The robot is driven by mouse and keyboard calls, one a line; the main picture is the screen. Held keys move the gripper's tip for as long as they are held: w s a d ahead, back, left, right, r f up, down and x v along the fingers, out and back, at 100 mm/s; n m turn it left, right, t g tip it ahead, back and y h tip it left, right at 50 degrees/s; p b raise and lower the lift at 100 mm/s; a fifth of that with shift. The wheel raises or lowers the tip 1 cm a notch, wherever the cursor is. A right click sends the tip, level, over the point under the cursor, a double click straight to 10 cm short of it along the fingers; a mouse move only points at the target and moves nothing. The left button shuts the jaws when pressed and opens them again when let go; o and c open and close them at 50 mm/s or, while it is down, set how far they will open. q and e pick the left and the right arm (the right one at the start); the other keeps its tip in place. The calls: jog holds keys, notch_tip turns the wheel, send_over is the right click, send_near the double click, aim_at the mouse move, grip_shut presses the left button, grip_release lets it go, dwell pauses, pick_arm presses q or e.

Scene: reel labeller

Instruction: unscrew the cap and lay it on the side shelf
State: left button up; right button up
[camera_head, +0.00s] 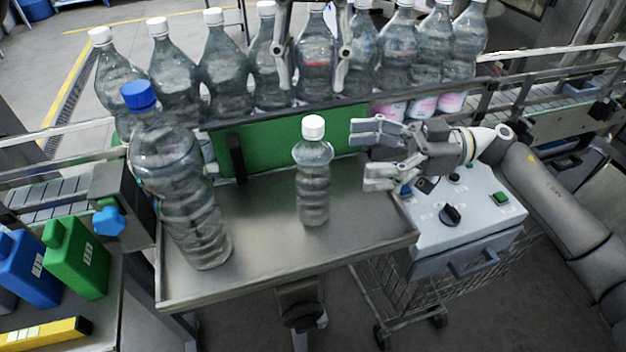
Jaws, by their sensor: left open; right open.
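A small clear bottle (313,185) stands upright on the steel shelf (270,262), with a white cap (313,127) on its neck. A larger clear bottle (185,195) with a blue cap (138,95) stands to its left on the same shelf. My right gripper (361,158) is open and empty, just right of the small bottle, its fingers pointing left towards it and apart from it. My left gripper (311,88) is open at the top middle, fingers pointing down, in front of the row of bottles. Whether it touches a bottle there I cannot tell.
A row of white-capped bottles (222,75) stands on the conveyor behind a green panel (265,140). A control box (470,215) with a knob and buttons is at right. Blue and green containers (75,258) stand at lower left. The shelf's front middle is clear.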

aim_at(316, 155)
pick_arm(q)
jog(key=shift+w+a+f, duration=0.1)
jog(key=shift+w+f, duration=0.1)
jog(key=shift+w, duration=0.35)
pick_arm(e)
jog(key=a, duration=0.7)
jog(key=shift+a+f, duration=0.1)
jog(key=shift+a, duration=0.4)
pick_arm(q)
jog(key=shift+s+r, duration=0.1)
jog(key=shift+s, duration=0.15)
pick_arm(e)
jog(key=shift+s+a, duration=0.15)
jog(key=shift+s, duration=0.1)
